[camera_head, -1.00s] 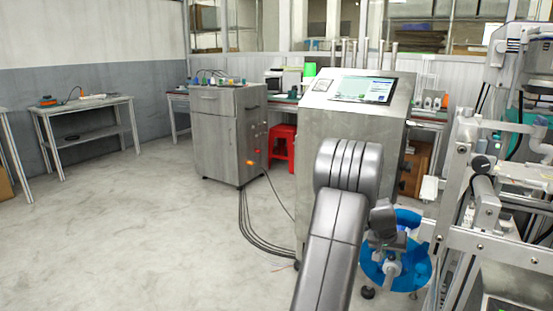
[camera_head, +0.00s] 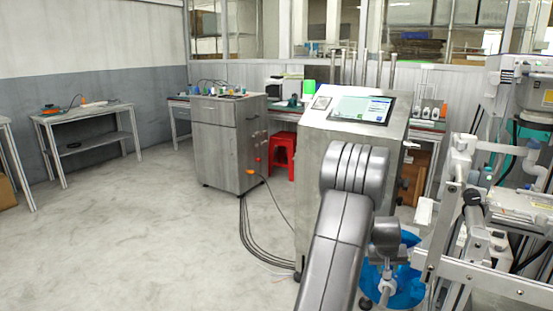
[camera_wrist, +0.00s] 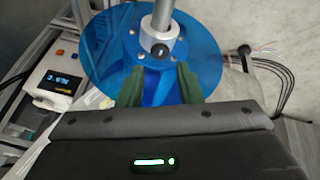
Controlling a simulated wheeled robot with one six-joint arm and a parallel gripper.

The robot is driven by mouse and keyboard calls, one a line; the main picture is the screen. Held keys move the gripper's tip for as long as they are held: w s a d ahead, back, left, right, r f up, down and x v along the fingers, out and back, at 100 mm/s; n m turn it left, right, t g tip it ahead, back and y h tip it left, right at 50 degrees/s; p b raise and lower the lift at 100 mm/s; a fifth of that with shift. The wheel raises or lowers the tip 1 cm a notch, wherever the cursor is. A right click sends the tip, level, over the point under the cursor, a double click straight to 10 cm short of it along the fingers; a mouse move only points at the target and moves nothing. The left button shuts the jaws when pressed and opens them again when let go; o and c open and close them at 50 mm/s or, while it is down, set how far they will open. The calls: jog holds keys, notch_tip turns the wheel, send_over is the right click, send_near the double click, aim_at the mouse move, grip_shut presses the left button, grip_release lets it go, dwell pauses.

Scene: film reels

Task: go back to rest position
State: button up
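A blue film reel (camera_wrist: 108,42) sits on a metal shaft with a black knob in the wrist view. My gripper (camera_wrist: 159,86) shows its two green fingers spread apart, with blue reel surface visible between them. The fingers appear in front of the reel's near part; I cannot tell whether they touch it. In the head view the blue reel (camera_head: 408,290) is at the lower right, partly hidden behind my arm. My fingertips are not visible in that view.
A steel machine with a screen (camera_head: 361,108) stands behind my arm. A metal frame (camera_head: 480,270) crowds the right side. A grey cabinet (camera_head: 225,145), a red stool (camera_head: 282,160) and a side table (camera_head: 85,110) stand farther back. Cables lie on the floor; the left floor is clear.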

jog(key=p+v, duration=0.1)
jog(key=v, duration=0.7)
jog(key=shift+r, duration=0.25)
jog(key=shift+s+a, duration=0.2)
